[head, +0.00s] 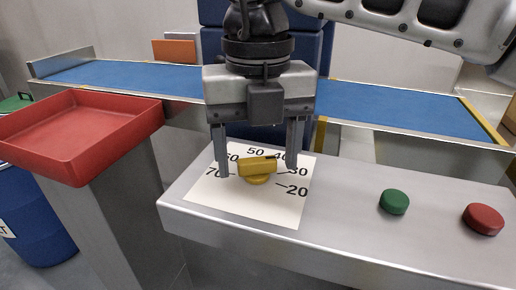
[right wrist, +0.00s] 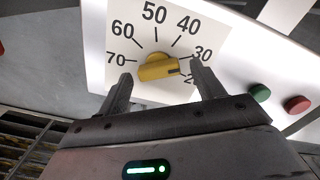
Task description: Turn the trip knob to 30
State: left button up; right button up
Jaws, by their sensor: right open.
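The yellow trip knob (head: 257,168) sits on a white dial card (head: 222,199) printed with numbers from 70 at the left to 20 at the right. It also shows in the right wrist view (right wrist: 155,71). Its bar lies roughly crosswise, and its dark mark is at the right end, on the side of the 30 and 20. The exact reading is hard to tell. My right gripper (head: 256,172) is open over the dial, one finger on each side of the knob, with gaps visible between fingers and knob. My left gripper is not in view.
A green button (head: 394,202) and a red button (head: 483,219) stand on the grey panel (head: 340,215) to the right. A red tray (head: 80,130) is at the left. A blue conveyor (head: 385,108) runs behind, and a blue barrel (head: 35,220) stands at lower left.

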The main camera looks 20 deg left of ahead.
notch_tip(320, 180, up, 8)
jog(key=shift+f+p, duration=0.1)
jog(key=shift+p, duration=0.95)
notch_tip(320, 180, up, 7)
jog(key=p, duration=0.2)
send_over(257, 161)
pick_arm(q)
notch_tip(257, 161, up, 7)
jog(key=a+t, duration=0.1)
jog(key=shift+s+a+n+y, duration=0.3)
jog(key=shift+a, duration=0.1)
pick_arm(e)
jog(key=shift+r, duration=0.6)
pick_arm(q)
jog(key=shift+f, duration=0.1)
